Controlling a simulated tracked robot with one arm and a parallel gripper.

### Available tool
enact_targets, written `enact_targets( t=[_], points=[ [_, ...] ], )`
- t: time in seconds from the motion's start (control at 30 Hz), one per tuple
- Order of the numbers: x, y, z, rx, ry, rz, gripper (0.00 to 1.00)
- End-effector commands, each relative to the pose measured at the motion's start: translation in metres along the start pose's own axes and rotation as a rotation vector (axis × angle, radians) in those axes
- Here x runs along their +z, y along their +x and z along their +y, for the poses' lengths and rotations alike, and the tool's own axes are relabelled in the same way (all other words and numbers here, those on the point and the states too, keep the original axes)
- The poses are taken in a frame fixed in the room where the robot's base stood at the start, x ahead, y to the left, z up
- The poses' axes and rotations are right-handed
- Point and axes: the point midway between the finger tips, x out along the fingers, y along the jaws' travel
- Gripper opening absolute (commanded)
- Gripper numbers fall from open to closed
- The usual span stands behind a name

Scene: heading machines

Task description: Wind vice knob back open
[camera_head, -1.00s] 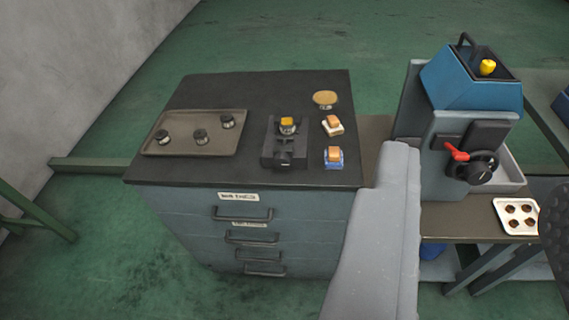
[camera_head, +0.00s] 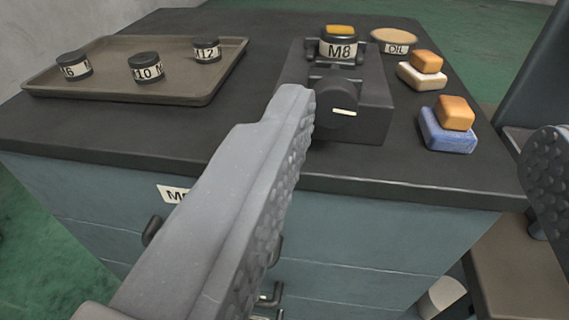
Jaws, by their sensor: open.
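The dark vice (camera_head: 372,103) sits on the black cabinet top (camera_head: 230,135), right of centre. Its round black knob (camera_head: 336,95) faces me and carries a pale mark. An M8 die (camera_head: 341,42) with a yellow top sits at the vice's jaws. My gripper (camera_head: 430,135) is open and empty. Its left finger reaches up in front of the cabinet, with the tip just left of the knob and overlapping the vice's left edge in view. Its right finger shows only in part at the right edge. I cannot tell whether the left finger touches the vice.
A brown tray (camera_head: 120,92) with M6, M10 and M12 dies lies on the left. An oil tin (camera_head: 393,41) stands behind right. Two blocks topped orange, one on white (camera_head: 421,76) and one on blue (camera_head: 446,137), lie right of the vice. Drawer handles protrude below.

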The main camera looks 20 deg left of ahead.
Motion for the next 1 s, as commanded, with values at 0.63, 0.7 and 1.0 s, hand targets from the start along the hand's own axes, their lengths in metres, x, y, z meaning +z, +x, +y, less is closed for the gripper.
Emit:
enact_targets(
  t=[0.63,0.7,1.0],
  points=[
    [0.079,0.028,-0.030,-0.044,-0.046,0.056,0.59],
    [0.079,0.037,-0.030,-0.044,-0.046,0.054,0.59],
    [0.077,0.074,-0.032,-0.044,-0.045,0.054,0.59]
  ],
)
